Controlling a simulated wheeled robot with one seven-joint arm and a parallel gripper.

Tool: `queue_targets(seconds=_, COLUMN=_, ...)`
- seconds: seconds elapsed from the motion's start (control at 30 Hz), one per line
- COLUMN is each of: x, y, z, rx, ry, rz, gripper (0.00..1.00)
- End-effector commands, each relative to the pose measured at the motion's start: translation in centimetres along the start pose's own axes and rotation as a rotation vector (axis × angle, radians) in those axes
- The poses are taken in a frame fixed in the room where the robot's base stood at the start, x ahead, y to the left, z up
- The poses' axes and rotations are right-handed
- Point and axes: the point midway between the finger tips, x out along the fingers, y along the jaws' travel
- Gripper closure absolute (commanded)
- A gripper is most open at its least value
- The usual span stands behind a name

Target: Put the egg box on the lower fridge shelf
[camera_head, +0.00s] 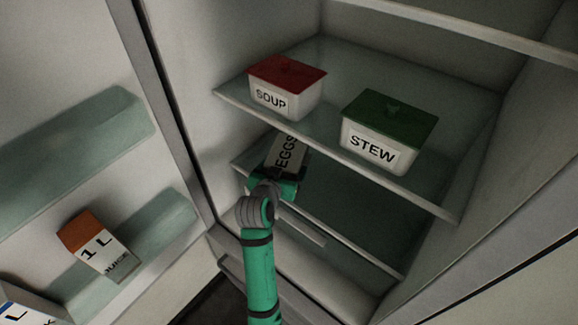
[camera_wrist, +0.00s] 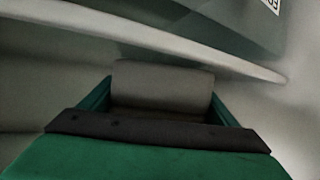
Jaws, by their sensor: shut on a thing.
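The egg box (camera_head: 286,153), grey with an EGGS label, is in my gripper (camera_head: 276,179) at the front of the lower fridge shelf (camera_head: 345,215). It lies beneath the upper shelf's front edge, and its far end is hidden by that shelf. In the wrist view, the egg box (camera_wrist: 162,84) shows as a plain grey block between the fingers of my gripper (camera_wrist: 160,100). I cannot tell whether the egg box touches the lower shelf.
The upper shelf (camera_head: 330,150) holds a red-lidded SOUP tub (camera_head: 286,88) and a green-lidded STEW tub (camera_head: 388,132). The open door at left carries a juice carton (camera_head: 95,245) in a door bin. The lower shelf looks clear to the right of the egg box.

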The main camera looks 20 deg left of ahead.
Motion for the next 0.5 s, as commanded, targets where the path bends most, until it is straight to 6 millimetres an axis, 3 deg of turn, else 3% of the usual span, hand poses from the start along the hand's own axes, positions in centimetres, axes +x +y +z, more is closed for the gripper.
queue_targets(seconds=0.37, x=0.15, y=0.12, z=0.18, rx=0.001, ry=0.004, rz=0.001, gripper=0.56)
queue_targets(seconds=0.4, x=0.21, y=0.14, z=0.36, rx=0.0, ry=0.002, rz=0.002, gripper=0.16)
queue_targets(seconds=0.47, x=0.21, y=0.16, z=0.33, rx=0.001, ry=0.002, rz=0.002, gripper=0.01)
queue_targets(seconds=0.5, x=0.21, y=0.18, z=0.32, rx=0.001, ry=0.002, rz=0.002, gripper=0.0)
